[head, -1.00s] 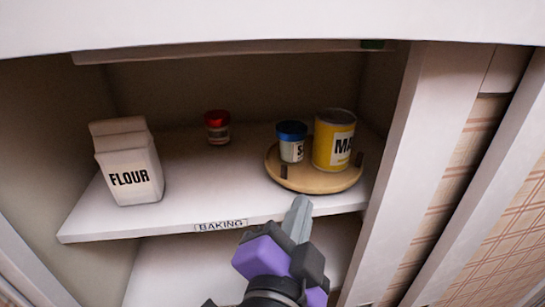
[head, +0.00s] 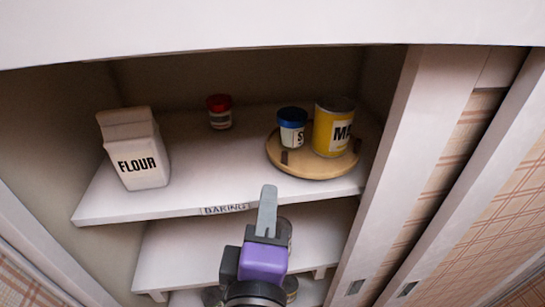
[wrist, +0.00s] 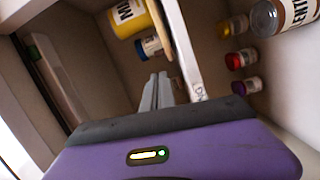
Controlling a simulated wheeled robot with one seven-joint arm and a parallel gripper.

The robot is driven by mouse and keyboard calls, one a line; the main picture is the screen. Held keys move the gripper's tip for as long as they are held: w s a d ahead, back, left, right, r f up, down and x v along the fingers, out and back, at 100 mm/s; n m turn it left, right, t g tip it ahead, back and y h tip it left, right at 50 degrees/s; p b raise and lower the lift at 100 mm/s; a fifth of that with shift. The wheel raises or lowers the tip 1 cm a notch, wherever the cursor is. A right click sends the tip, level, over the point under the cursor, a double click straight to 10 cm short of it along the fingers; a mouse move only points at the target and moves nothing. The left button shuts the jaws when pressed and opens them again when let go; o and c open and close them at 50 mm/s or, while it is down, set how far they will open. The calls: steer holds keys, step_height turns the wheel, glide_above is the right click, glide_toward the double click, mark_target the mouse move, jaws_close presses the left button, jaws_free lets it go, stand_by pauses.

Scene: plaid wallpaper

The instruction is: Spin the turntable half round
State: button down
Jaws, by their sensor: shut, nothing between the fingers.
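The round wooden turntable (head: 316,168) sits on the right side of the upper cabinet shelf. A blue-lidded jar (head: 292,134) and a yellow can (head: 332,132) stand on it. In the wrist view the shut fingers (wrist: 158,80) point toward the shelf edge, with the yellow can (wrist: 127,16) and the blue-lidded jar (wrist: 150,46) beyond. Only the turntable's edge (wrist: 158,35) shows there.
A flour bag (head: 137,160) stands at the left of the shelf and a red-lidded jar (head: 219,115) at the back. The shelf edge bears a BAKING label (head: 226,209). Several jars and a can (wrist: 278,18) stand on the lower shelf. A white cabinet upright (head: 398,170) bounds the right.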

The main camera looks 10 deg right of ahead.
steer(key=shift+n, duration=0.8)
steer(key=p+x, duration=0.2)
steer(key=x, duration=0.8)
steer(key=shift+a+r, duration=0.1)
